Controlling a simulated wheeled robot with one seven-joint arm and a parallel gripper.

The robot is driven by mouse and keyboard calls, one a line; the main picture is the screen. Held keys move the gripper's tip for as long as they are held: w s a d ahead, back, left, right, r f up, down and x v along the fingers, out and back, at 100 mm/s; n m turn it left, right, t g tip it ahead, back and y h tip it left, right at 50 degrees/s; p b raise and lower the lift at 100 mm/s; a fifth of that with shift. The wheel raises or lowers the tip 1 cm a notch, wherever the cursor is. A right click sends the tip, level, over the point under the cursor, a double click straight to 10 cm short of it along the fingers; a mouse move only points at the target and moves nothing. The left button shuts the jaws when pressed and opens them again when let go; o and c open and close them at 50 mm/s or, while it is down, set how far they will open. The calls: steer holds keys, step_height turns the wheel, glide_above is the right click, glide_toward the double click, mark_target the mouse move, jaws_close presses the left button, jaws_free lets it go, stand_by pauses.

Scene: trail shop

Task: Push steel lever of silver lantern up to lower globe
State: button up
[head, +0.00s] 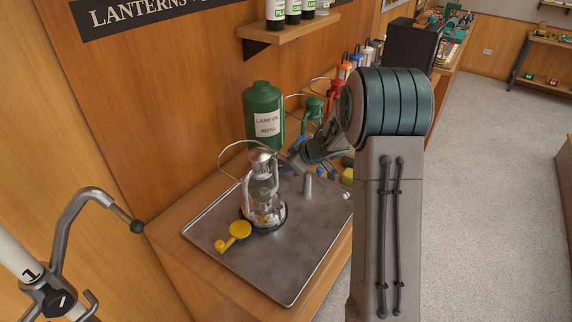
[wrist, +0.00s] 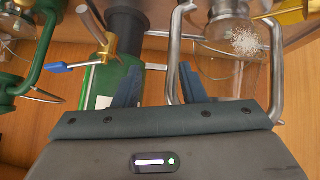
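The silver lantern (head: 262,190) stands upright on the metal tray, its clear globe in a wire-and-tube frame with a bail loop above. In the wrist view it shows upside down at the right, with a side tube (wrist: 174,50) and glass globe (wrist: 235,75). My gripper (head: 291,165) is just right of the lantern, near its upper half. In the wrist view its two dark blue fingers (wrist: 160,85) are apart, with nothing clearly held between them. A short grey bar (wrist: 155,67) shows between the fingers; I cannot tell whether it is the steel lever. The head view does not show the lever clearly.
The tray (head: 290,265) holds a yellow funnel-like piece (head: 238,231) and a small grey cylinder (head: 307,184). A green lamp oil can (head: 264,105) stands behind. Green (head: 314,108) and red (head: 334,92) lanterns stand beyond my gripper. The tray's front right is clear.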

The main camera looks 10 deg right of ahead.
steer(key=v, duration=1.3)
steer(key=shift+a, duration=0.2)
steer(key=shift+r, duration=0.15)
